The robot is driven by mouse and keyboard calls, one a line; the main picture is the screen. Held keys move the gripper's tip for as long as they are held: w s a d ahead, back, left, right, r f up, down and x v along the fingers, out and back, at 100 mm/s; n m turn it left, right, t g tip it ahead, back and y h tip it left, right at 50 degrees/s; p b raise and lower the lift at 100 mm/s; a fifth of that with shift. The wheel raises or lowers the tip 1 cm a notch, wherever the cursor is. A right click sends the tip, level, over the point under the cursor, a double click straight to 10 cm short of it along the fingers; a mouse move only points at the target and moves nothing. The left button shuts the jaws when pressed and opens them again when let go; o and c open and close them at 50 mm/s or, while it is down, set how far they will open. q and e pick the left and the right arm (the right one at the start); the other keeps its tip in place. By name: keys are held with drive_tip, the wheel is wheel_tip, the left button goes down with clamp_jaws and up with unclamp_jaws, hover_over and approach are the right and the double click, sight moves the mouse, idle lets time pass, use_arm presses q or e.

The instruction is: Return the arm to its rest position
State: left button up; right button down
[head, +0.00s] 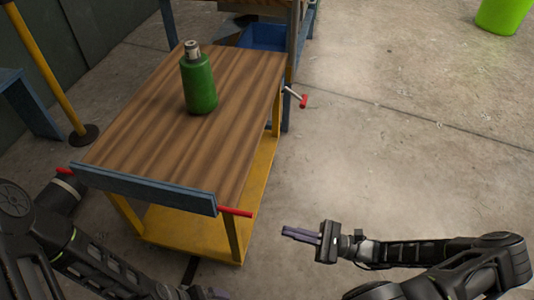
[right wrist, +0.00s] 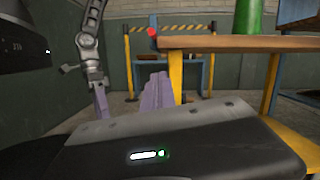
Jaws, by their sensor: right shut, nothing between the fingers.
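My right gripper (head: 301,235) is at the lower right in the head view, its purple-grey fingers together and empty, pointing left over bare floor. It is to the right of the wooden cart and apart from it. In the right wrist view its fingers (right wrist: 157,92) show closed in the middle, in front of the cart's yellow leg. My left arm comes in at the lower left in the head view, beside the cart's near end. A fingertip of my left gripper (head: 219,293) shows at the bottom edge; the rest is hidden or cut off.
A cart (head: 150,125) with a striped wooden top, red handles and yellow frame stands left of centre. A green bottle (head: 199,88) stands upright on it. A blue bin (head: 265,37) is behind. A lime bucket (head: 503,14) is far right. The floor (head: 410,150) right of the cart is clear.

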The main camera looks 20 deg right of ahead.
drive_tip(key=s+a+f+n+g+h, duration=0.4)
drive_tip(key=s+f+n+g+h, duration=0.15)
drive_tip(key=f, duration=0.35)
drive_tip(key=s+a+f+n+g+h, duration=0.45)
drive_tip(key=f+n+h, duration=0.25)
drive_tip(key=f, duration=0.2)
drive_tip(key=w+a+r+n+p, duration=0.1)
drive_tip(key=a+r+n+p, duration=0.1)
drive_tip(key=r+p, duration=0.7)
drive_tip(key=w+a+r+n+h+p, duration=0.1)
drive_tip(key=r+n+p, duration=0.4)
drive_tip(key=r, duration=0.8)
drive_tip(key=a+p, duration=0.1)
drive_tip(key=p, duration=0.2)
drive_tip(key=shift+w+a+r+t+p, duration=0.15)
drive_tip(key=shift+a+t+p, duration=0.1)
drive_tip(key=shift+t+p, duration=0.15)
